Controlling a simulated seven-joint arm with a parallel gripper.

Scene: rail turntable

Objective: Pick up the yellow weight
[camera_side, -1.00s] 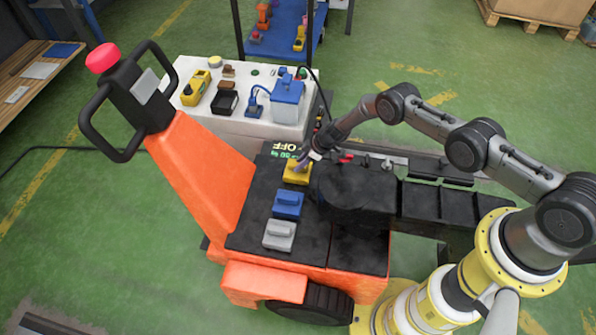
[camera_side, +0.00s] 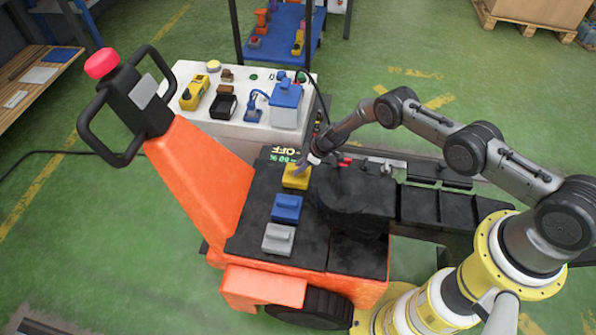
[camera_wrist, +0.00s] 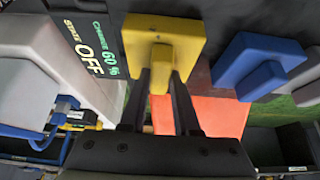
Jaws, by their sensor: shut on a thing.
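The yellow weight (camera_side: 296,177) is at the far end of a row of weights on the black deck of the orange cart. My gripper (camera_side: 303,166) reaches down to it from the upper right. In the wrist view my gripper (camera_wrist: 160,78) has its two dark fingers shut on the handle of the yellow weight (camera_wrist: 180,30), one on each side. I cannot tell whether the weight's base still touches the deck.
A blue weight (camera_side: 287,208) and a grey weight (camera_side: 278,238) sit nearer on the same deck. A round black turntable (camera_side: 350,190) is just right of the row. A white bench (camera_side: 205,118) with tools and boxes stands behind. An OFF display (camera_side: 287,153) lies beyond the yellow weight.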

